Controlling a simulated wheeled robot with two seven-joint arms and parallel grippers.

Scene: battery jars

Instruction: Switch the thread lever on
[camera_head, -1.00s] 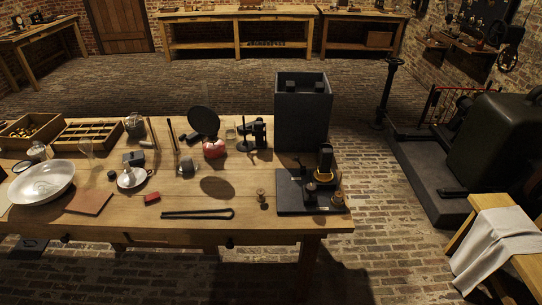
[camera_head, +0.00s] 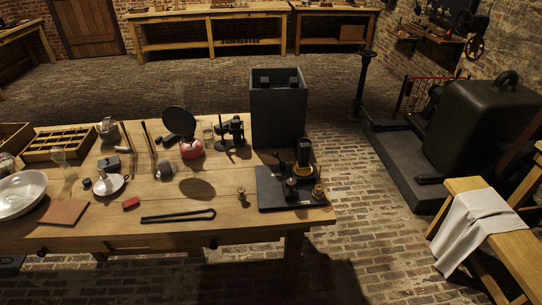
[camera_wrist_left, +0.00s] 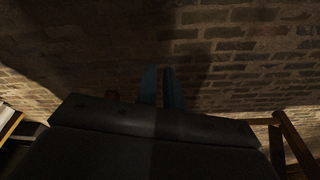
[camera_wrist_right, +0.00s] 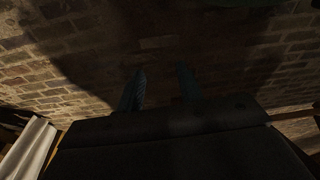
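No part that I can surely name the thread lever stands out in the head view. A black base plate (camera_head: 268,200) lies at the table's right end. It carries a dark upright part (camera_head: 304,152), a yellow ring at that part's foot, and small dark and brass knobs. Neither gripper shows in the head view. In the left wrist view my left gripper (camera_wrist_left: 160,85) has two bluish fingers with a narrow empty gap. In the right wrist view my right gripper (camera_wrist_right: 160,85) has its fingers wide apart and empty. Both wrist views show mostly dim brick floor.
The wooden table (camera_head: 110,232) holds a tall grey box (camera_head: 278,118), a red pot (camera_head: 192,150), black tongs (camera_head: 178,217) and a white dish (camera_head: 20,195). A bench with a white cloth (camera_head: 478,230) and a dark machine (camera_head: 480,125) stand right. Brick floor is open between.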

